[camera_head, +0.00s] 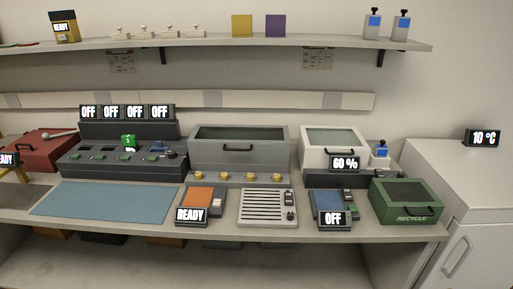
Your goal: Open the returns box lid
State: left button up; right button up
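No box in the camera_head view carries a readable "returns" label, so I cannot tell which is the returns box. A large grey box (240,160) with a dark top panel and a black front handle stands mid-bench, its lid apparently down. A white box (313,151) with a glassy top and handle stands right of it and looks closed. A green box (406,214) marked RECYCLE, with a dark window and handle, sits at the right front and looks closed. A red case (37,151) lies at the far left. Neither of my grippers is in view.
The bench also holds a blue mat (105,202), a slotted white unit (268,208), an orange-topped device (200,199) and a charger-like console (122,160) reading OFF. A shelf (215,42) runs above. A white cabinet (468,190) stands at right.

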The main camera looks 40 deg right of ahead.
aim_at(240, 146)
jog(key=z, duration=0.95)
jog(key=i+l+z, duration=0.1)
jog(key=z, duration=0.2)
jog(key=l, duration=0.1)
